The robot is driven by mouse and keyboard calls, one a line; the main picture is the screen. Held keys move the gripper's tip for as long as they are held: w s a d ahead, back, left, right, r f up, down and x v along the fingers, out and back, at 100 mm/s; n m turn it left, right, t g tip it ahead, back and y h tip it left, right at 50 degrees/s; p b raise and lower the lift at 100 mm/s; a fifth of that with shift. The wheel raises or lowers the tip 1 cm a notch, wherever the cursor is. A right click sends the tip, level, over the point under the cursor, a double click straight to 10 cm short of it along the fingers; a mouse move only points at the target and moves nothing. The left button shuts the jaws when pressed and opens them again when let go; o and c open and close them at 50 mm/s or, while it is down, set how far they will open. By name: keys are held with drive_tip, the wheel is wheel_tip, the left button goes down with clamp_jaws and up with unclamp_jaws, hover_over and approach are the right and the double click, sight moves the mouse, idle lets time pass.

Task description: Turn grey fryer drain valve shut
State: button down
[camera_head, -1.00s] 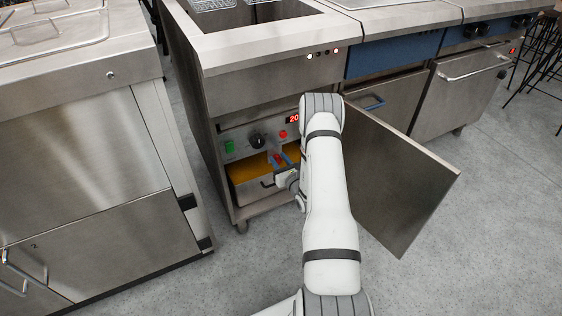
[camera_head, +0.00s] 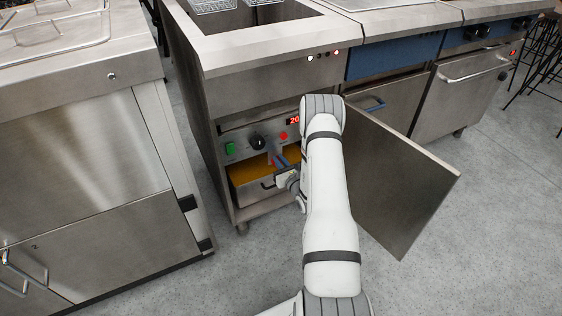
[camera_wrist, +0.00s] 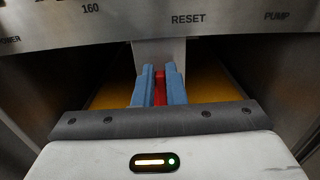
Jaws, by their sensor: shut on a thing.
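The grey steel fryer (camera_head: 255,90) stands open at its lower front in the head view. Its drain valve has a red lever (camera_wrist: 160,88) below a grey block (camera_wrist: 158,50) in the wrist view. My gripper (camera_wrist: 160,72) has blue fingers, one on each side of the red lever, and is shut on it. In the head view my gripper (camera_head: 281,159) is inside the cabinet opening, under the control panel (camera_head: 245,140). My arm and fingers hide part of the valve, so its exact angle is hard to tell.
A pan with yellow-brown contents (camera_head: 247,172) sits under the valve. The open cabinet door (camera_head: 400,185) stands right of my arm. A steel cabinet (camera_head: 80,150) is at the left. Bare floor (camera_head: 480,220) lies to the right.

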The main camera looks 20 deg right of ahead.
drive_tip(key=n+b, duration=0.1)
drive_tip(key=n, duration=0.2)
drive_tip(key=a+f+n+b, duration=0.1)
drive_tip(key=n, duration=0.2)
drive_tip(key=n+b, duration=0.2)
drive_tip(key=shift+s+a+f+n, duration=0.15)
drive_tip(key=shift+a+f+n, duration=0.15)
drive_tip(key=shift+a+n, duration=0.1)
drive_tip(key=n+b, duration=0.1)
drive_tip(key=n, duration=0.1)
drive_tip(key=n+b, duration=0.1)
drive_tip(key=n, duration=0.1)
drive_tip(key=shift+a+f, duration=0.1)
drive_tip(key=shift+f, duration=0.3)
drive_tip(key=n+b, duration=0.1)
drive_tip(key=n, duration=0.1)
drive_tip(key=n+b, duration=0.1)
drive_tip(key=n, duration=0.1)
drive_tip(key=shift+f+n, duration=0.3)
drive_tip(key=shift+f, duration=0.05)
drive_tip(key=shift+b, duration=0.35)
drive_tip(key=c, duration=1.6)
unclamp_jaws()
drive_tip(key=shift+o, duration=0.6)
drive_tip(key=shift+a+r+n, duration=0.1)
drive_tip(key=shift+a+n, duration=0.05)
drive_tip(key=shift+n, duration=0.15)
